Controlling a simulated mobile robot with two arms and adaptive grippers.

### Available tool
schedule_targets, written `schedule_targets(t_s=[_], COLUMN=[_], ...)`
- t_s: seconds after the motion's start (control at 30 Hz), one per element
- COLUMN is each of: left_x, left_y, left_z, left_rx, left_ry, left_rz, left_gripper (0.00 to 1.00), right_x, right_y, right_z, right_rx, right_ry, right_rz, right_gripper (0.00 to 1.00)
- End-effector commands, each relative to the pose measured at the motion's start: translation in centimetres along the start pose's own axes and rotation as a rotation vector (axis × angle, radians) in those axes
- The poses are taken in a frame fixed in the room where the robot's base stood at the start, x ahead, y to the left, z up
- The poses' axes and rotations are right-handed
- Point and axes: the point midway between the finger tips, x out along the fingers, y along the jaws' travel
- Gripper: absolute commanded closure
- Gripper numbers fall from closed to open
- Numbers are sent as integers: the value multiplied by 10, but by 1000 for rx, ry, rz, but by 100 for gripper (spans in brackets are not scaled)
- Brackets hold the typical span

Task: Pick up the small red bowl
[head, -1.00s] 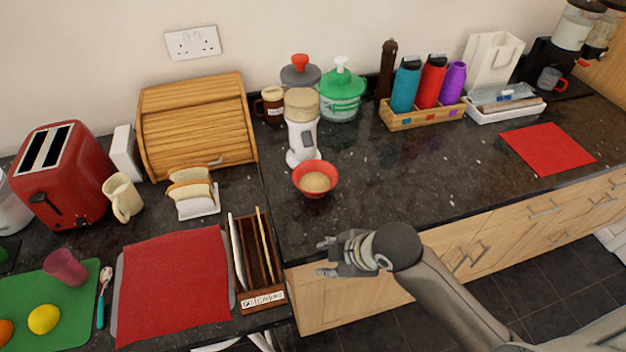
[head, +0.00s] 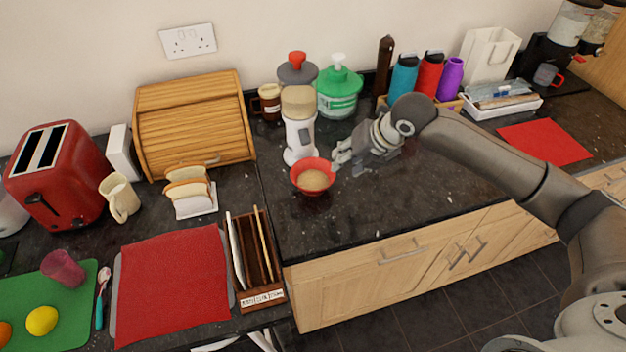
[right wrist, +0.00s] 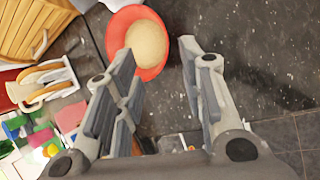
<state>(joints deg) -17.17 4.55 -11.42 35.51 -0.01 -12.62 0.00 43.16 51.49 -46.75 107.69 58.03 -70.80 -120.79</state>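The small red bowl (head: 313,186) stands on the dark granite counter in front of a white grinder-like appliance, with something pale tan inside it. My right gripper (head: 341,160) is just to the right of the bowl in the head view, its fingers pointing left toward the rim. In the right wrist view the bowl (right wrist: 116,40) lies beyond the fingertips, nearer the left finger. The right gripper (right wrist: 158,48) is open, with bare counter showing between its fingers. I cannot tell whether a finger touches the rim. My left gripper is not in view.
The white appliance (head: 299,138) stands close behind the bowl. A wooden cutlery tray (head: 256,262) lies front left. The counter right of the bowl is mostly clear.

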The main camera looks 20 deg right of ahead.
Motion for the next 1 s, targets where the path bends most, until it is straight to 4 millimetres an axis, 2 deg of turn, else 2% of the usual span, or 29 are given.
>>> schedule_targets(t_s=[0.3,0.53,0.73,1.0], left_x=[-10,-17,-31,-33], left_y=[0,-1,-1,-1], left_z=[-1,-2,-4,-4], left_rx=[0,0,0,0], left_ry=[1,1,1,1], left_rz=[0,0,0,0], left_gripper=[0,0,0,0], right_x=[44,58,82,102], right_y=[1,0,-2,-3], right_z=[-1,-1,-1,-1], right_rx=[0,1,1,-1], right_ry=[2,3,4,1], right_rz=[0,0,-1,0], right_gripper=[63,63,63,63])
